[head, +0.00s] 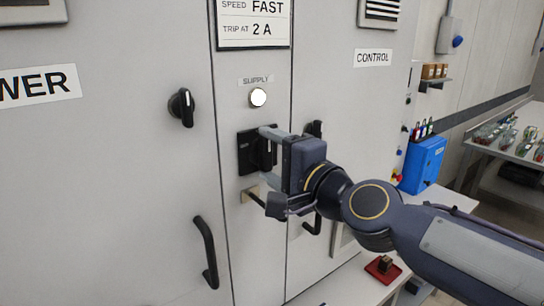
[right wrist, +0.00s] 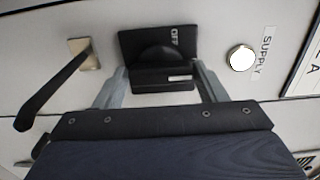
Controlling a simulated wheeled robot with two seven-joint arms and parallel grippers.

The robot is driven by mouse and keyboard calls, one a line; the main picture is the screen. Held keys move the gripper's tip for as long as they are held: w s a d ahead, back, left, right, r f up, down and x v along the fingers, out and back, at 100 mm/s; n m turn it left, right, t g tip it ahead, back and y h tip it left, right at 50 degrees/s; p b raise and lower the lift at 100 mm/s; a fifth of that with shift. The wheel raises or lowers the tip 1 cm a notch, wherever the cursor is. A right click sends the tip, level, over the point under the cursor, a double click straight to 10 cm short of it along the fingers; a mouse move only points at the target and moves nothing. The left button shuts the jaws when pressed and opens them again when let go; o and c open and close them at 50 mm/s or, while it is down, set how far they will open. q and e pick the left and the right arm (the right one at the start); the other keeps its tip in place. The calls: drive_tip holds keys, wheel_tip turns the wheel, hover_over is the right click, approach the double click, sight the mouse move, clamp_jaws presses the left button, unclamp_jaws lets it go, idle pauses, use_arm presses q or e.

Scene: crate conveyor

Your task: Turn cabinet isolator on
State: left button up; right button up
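The cabinet isolator (head: 246,152) is a black square plate with a black rotary handle, on the narrow middle panel below the SUPPLY label. In the right wrist view the isolator (right wrist: 186,45) shows the word OFF, and its handle bar (right wrist: 150,78) lies across the view with a small white mark. My right gripper (head: 266,160) is open, with one finger above and one below the handle. In the right wrist view its fingers (right wrist: 163,84) stand at the two ends of the bar; contact cannot be told. My left gripper is out of view.
A white round SUPPLY lamp (head: 258,97) sits above the isolator. A lever on a brass plate (right wrist: 84,54) sticks out just below it. Another black knob (head: 182,107) and a door handle (head: 207,252) are on the left door. A blue box (head: 423,165) stands at right.

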drive_tip(key=o, duration=0.3)
drive_tip(key=shift+d, duration=0.1)
drive_tip(key=v, duration=0.7)
drive_tip(key=shift+s+d, duration=0.2)
drive_tip(key=shift+s, duration=0.15)
drive_tip(key=s+d+f+n+g+h, duration=0.2)
drive_tip(key=s+d+f, duration=0.3)
drive_tip(key=f, duration=0.5)
drive_tip(key=s+d+f+n+g+h, duration=0.2)
drive_tip(key=s+d+f+n+g, duration=0.2)
drive_tip(key=s+f, duration=0.3)
drive_tip(key=s+d+f+n+g+h, duration=0.2)
drive_tip(key=s+d+f, duration=0.3)
drive_tip(key=f, duration=0.7)
drive_tip(key=shift+s+d+f+n+g+h, duration=0.4)
drive_tip(key=shift+d+n, duration=0.1)
drive_tip(key=shift+d, duration=0.5)
